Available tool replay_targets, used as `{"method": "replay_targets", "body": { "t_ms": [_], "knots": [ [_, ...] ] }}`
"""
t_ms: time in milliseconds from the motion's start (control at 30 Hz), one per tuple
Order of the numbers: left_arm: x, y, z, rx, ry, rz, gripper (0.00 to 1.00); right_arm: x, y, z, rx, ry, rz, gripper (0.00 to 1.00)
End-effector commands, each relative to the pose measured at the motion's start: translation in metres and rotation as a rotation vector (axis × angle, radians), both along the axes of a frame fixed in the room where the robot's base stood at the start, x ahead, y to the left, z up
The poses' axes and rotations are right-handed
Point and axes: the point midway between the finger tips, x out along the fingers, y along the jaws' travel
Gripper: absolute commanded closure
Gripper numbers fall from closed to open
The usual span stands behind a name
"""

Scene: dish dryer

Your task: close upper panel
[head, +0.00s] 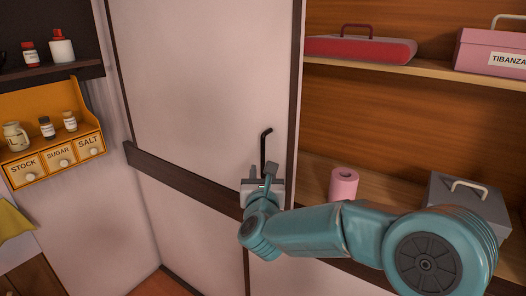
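The upper panel (205,75) is a large pale sliding panel with a dark frame, covering the left and middle of the head view. Right of its dark edge the cupboard is open and its shelves show. A black bar handle (264,145) stands upright near the panel's right edge. My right gripper (262,172) is at the handle's lower end, with its fingers apart and pointing up. The handle's lower end appears between the fingers; I cannot tell whether they touch it. My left gripper is not in view.
The open cupboard holds a red case (360,48), a pink box (490,50), a pink roll (343,184) and a grey box (470,195). A yellow spice rack (50,185) hangs on the left wall. A pale lower panel (190,225) is below the dark rail.

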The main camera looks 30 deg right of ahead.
Motion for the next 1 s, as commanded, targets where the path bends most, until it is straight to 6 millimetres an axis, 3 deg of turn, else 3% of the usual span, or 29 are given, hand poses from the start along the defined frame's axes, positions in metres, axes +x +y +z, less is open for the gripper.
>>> {"method": "replay_targets", "body": {
  "t_ms": [200, 400, 800, 833, 933, 1000],
  "knots": [
    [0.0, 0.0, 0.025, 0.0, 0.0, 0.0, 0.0, 0.042, -0.03, 0.003, -0.001, 0.004, -0.003, 0.65],
    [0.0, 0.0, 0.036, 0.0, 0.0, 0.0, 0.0, 0.067, -0.047, 0.002, -0.001, 0.003, -0.001, 0.65],
    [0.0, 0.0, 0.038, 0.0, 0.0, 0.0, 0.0, 0.076, -0.052, -0.001, -0.001, 0.003, 0.0, 0.65],
    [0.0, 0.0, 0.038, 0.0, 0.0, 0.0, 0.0, 0.076, -0.052, -0.001, -0.001, 0.003, 0.0, 0.69],
    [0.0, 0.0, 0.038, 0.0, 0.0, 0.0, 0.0, 0.076, -0.052, -0.001, -0.001, 0.003, 0.0, 1.0],
    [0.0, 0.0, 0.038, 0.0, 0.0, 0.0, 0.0, 0.076, -0.052, -0.001, -0.001, 0.003, 0.0, 1.0]
  ]
}}
